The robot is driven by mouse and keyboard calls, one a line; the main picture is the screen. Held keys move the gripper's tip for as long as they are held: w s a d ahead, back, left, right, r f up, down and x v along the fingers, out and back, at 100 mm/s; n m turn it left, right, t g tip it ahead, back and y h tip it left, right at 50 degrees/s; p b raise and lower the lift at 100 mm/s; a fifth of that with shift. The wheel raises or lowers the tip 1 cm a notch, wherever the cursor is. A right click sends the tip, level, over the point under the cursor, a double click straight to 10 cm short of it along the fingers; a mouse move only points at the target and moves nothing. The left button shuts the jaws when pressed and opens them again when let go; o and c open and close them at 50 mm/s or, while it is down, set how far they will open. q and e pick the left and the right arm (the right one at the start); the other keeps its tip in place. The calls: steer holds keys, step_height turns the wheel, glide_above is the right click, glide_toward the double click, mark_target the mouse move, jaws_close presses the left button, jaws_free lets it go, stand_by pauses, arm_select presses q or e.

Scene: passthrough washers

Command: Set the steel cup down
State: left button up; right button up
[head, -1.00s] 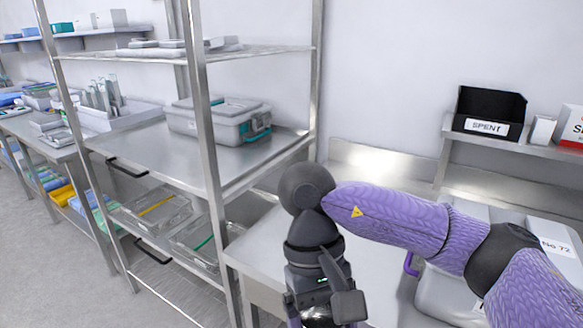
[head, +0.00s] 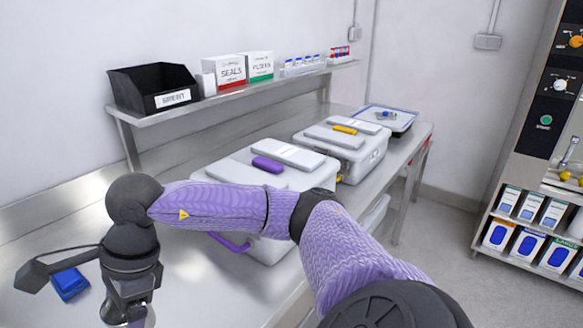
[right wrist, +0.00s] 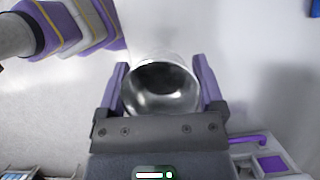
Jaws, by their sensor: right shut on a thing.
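The steel cup (right wrist: 160,92) is round, shiny and open-mouthed, with a dark inside. In the right wrist view my right gripper (right wrist: 160,70) is shut on it, one purple finger on each side. In the head view my right gripper (head: 130,312) is at the bottom left, over the steel counter (head: 205,295); its fingertips and most of the cup are cut off by the lower edge. I cannot tell whether the cup touches the counter. My left gripper is not in view.
A small blue block (head: 70,284) lies on the counter left of the gripper. A lidded grey case (head: 280,165) with purple handles stands to the right, partly behind my arm. A shelf (head: 215,101) behind holds a black SPENT bin (head: 153,88) and boxes.

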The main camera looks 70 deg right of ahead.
steer(key=w+d+f+m+t+h+b, duration=0.2)
steer(key=w+d+f+m+t+h, duration=0.15)
steer(key=m, duration=0.95)
steer(key=m+g+h+b, duration=0.1)
steer(key=m+g+h, duration=0.3)
steer(key=m, duration=0.9)
glide_above(171, 317)
steer(key=a, duration=0.1)
steer(key=t, duration=0.2)
steer(key=shift+g+h, duration=0.35)
steer(key=f+b, duration=0.1)
steer(key=f, duration=0.2)
steer(key=f+b, duration=0.1)
steer(key=f, duration=0.3)
steer(key=f+b, duration=0.1)
steer(key=f, duration=0.2)
steer(key=shift+s+a+f, duration=0.1)
steer(key=shift+s+f, duration=0.05)
steer(key=shift+s, duration=0.25)
steer(key=shift+f, duration=0.2)
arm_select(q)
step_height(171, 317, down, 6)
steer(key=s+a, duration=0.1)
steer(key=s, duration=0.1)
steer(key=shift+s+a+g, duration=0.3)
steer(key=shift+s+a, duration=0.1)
arm_select(e)
steer(key=shift+r, duration=0.1)
